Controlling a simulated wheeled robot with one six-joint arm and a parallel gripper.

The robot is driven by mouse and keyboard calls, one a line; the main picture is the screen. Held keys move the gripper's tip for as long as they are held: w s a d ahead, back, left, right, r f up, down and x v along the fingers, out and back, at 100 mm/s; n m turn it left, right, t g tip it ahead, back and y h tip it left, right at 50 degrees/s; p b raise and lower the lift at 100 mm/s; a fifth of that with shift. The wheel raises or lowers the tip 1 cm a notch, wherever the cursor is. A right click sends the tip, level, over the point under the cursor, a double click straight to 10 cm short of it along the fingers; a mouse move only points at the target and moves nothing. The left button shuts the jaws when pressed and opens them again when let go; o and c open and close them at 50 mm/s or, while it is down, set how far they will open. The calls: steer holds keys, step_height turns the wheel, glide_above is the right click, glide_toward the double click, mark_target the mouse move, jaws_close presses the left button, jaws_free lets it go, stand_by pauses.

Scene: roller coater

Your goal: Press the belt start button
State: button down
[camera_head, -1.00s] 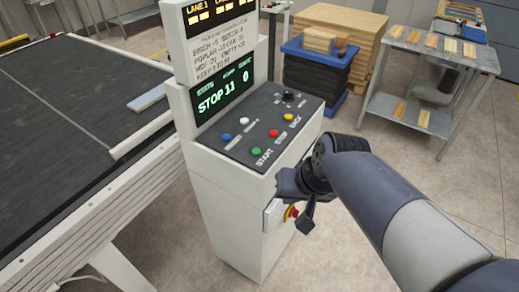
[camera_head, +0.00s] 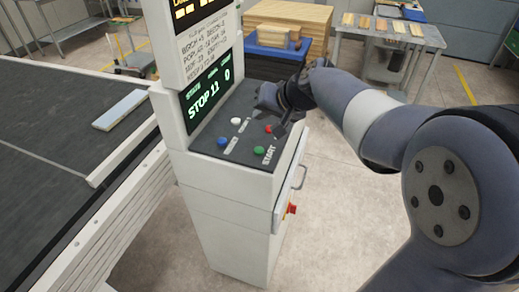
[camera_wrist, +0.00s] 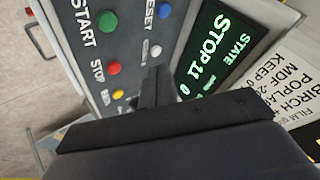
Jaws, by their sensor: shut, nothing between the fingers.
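The green button (camera_head: 259,150), labelled START, sits on the dark sloping panel (camera_head: 205,145) of a white control console (camera_head: 225,205). It also shows at the top of the wrist view (camera_wrist: 107,21). My gripper (camera_head: 280,125) is over the panel, behind the green button and close to the red button (camera_head: 268,128). In the wrist view its shut, empty fingers (camera_wrist: 157,75) lie below the white button (camera_wrist: 155,50), apart from the green one. I cannot tell the height of the fingertips above the panel. The display (camera_head: 207,97) reads STOP.
A blue button (camera_head: 222,142) is left of the green one. A yellow button (camera_wrist: 119,94) lies beside the fingers. The upright display housing stands at the panel's back. A handle (camera_head: 299,177) and red knob (camera_head: 291,208) protrude from the console's side. A dark belt (camera_head: 50,150) lies left.

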steer(key=b, duration=0.5)
glide_above(262, 152)
step_height(262, 152, down, 8)
steer(key=shift+r, duration=0.25)
steer(key=shift+f+b, duration=0.7)
steer(key=shift+b, duration=0.2)
steer(key=shift+f, duration=0.1)
stand_by(0.9)
steer(key=shift+w+f+b, duration=0.1)
steer(key=shift+f+b, duration=0.2)
steer(key=shift+b, duration=0.25)
